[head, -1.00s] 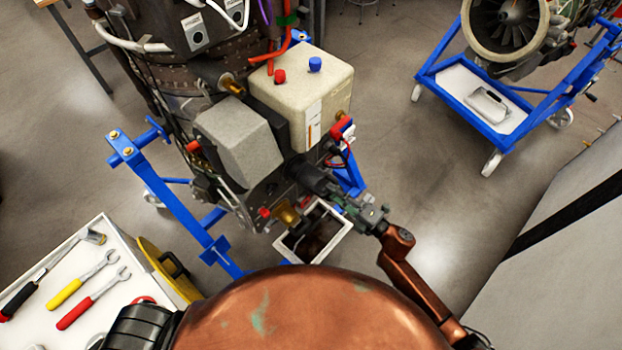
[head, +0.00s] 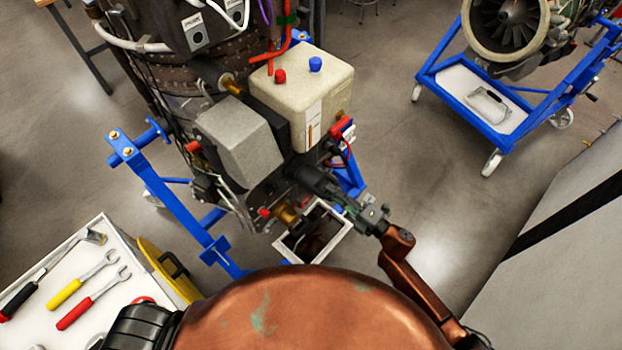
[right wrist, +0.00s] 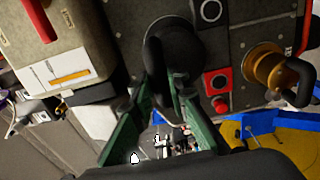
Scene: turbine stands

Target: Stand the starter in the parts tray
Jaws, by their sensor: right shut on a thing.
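The starter looks to be the black cylinder (head: 313,180) on the lower right of the engine, beside the grey box. It also shows as a dark round body in the right wrist view (right wrist: 182,48). My right gripper (head: 342,198) is shut on its near end; its green fingers (right wrist: 160,88) close on a dark part in the right wrist view. The starter still sits against the engine's dark panel. A white-rimmed tray (head: 334,247) lies below it, with a dark inside; I cannot tell if this is the parts tray. My left gripper is not in view.
A brass fitting with a black handle (right wrist: 268,70) sticks out close by. The blue stand (head: 178,205) surrounds the engine. A white tool tray (head: 95,300) stands at the lower left. Another blue stand (head: 555,95) is at the upper right, with bare floor between.

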